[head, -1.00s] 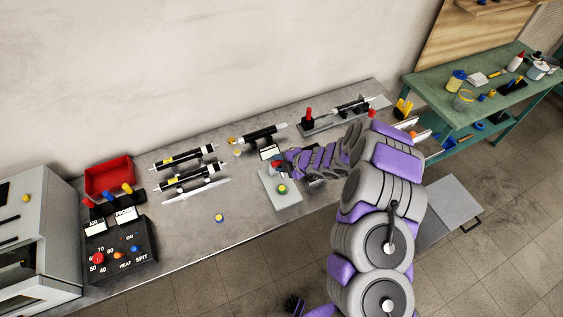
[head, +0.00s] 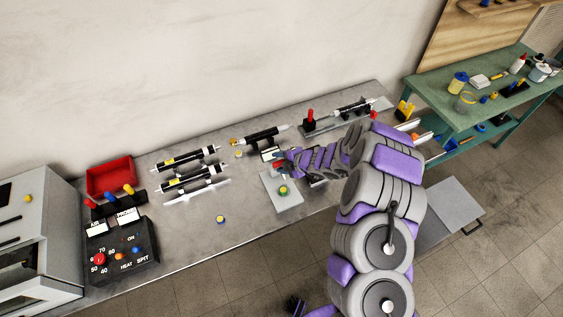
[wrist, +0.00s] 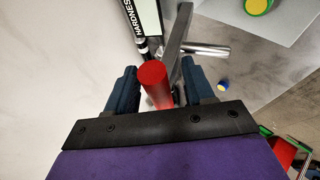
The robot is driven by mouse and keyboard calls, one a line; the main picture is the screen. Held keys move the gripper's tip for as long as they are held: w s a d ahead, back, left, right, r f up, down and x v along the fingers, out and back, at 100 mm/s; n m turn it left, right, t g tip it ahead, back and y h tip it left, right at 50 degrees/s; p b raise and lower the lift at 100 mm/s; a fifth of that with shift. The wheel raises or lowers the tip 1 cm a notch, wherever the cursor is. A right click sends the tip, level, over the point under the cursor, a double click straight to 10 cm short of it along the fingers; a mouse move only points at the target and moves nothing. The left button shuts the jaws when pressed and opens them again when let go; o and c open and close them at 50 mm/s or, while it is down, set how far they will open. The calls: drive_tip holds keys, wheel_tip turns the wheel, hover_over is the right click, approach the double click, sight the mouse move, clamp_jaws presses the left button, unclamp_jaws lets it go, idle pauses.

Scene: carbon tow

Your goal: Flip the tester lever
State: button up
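The hardness tester is partly hidden behind my arm in the head view. Its white label (wrist: 147,18) reading "HARDNESS" and its grey metal arm (wrist: 180,40) show in the wrist view. The lever's red handle (wrist: 155,82) stands between my two dark blue fingers. My gripper (wrist: 160,88) is open around it, with a visible gap at the right finger; contact at the left finger is hard to tell. In the head view a bit of red (head: 278,166) shows at my gripper's tip (head: 284,163).
A pale plate (head: 281,202) with a green and yellow button (head: 283,190) lies beside my gripper. Black cylinders (head: 185,157) and a control box (head: 120,245) are further left. The front of the bench is mostly clear.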

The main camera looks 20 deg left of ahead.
idle(0.3)
drive_tip(key=v, duration=1.7)
drive_tip(key=shift+p, duration=0.4)
drive_tip(key=shift+w+d, duration=0.1)
drive_tip(key=shift+d, duration=0.05)
drive_tip(key=shift+r, duration=0.1)
drive_tip(key=s+d+r+n+g+b, duration=0.35)
drive_tip(key=s+r+n+b, duration=0.6)
drive_tip(key=n, duration=1.15)
drive_tip(key=s+d+f+n+h+b, duration=0.3)
drive_tip(key=s+d+n+h+b, duration=0.3)
drive_tip(key=s+d+n, duration=1.5)
drive_tip(key=s+d+h, duration=0.2)
drive_tip(key=h, duration=0.1)
drive_tip(key=shift+s+d+h, duration=0.25)
drive_tip(key=shift+s+h, duration=0.1)
drive_tip(key=shift+h, duration=0.05)
